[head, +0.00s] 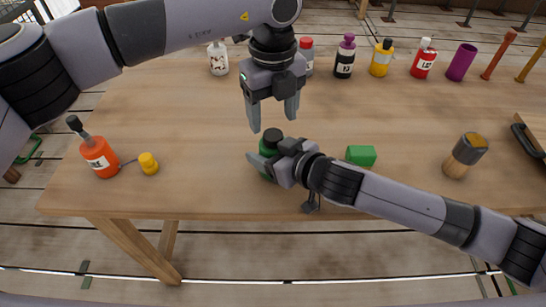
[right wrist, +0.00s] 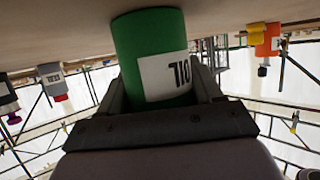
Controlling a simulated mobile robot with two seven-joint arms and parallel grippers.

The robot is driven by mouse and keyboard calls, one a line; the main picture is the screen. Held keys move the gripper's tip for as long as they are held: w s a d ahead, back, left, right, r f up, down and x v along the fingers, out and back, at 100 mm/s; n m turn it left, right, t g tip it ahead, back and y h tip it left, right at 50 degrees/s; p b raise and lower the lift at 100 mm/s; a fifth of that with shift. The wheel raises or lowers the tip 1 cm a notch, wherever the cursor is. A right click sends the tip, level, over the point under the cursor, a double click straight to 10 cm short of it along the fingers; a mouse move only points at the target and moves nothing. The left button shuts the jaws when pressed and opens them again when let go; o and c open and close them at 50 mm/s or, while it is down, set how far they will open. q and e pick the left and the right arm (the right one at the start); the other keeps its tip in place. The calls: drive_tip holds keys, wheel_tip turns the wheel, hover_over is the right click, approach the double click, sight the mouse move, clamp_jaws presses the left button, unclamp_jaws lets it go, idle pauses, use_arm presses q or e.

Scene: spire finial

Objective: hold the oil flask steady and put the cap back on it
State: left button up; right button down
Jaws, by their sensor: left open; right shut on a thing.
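The green oil flask (head: 267,149) stands upright near the table's front edge. Its white label shows upside down in the right wrist view, where the flask (right wrist: 150,50) fills the middle. My right gripper (right wrist: 165,95) is shut around its body. A black cap (head: 273,136) shows on top of the flask in the head view; I cannot tell how firmly it is seated. My left gripper (head: 273,113) is open and empty, pointing down just above the cap, fingers apart. Part of the flask is hidden by my right gripper in the head view.
A green block (head: 361,155) lies right of the flask. An orange bottle (head: 100,156) and a yellow piece (head: 148,163) are at the left. A two-tone cylinder (head: 465,155) is at the right. Several bottles line the back. The table's middle is clear.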

sight(273, 134)
use_arm(q)
drive_tip(key=shift+c, duration=0.4)
drive_tip(key=shift+r+n, duration=1.7)
drive_tip(key=shift+r, duration=0.1)
drive_tip(key=shift+f, duration=0.1)
drive_tip(key=shift+f, duration=3.95)
drive_tip(key=c, duration=1.1)
drive_tip(key=shift+m, duration=1.7)
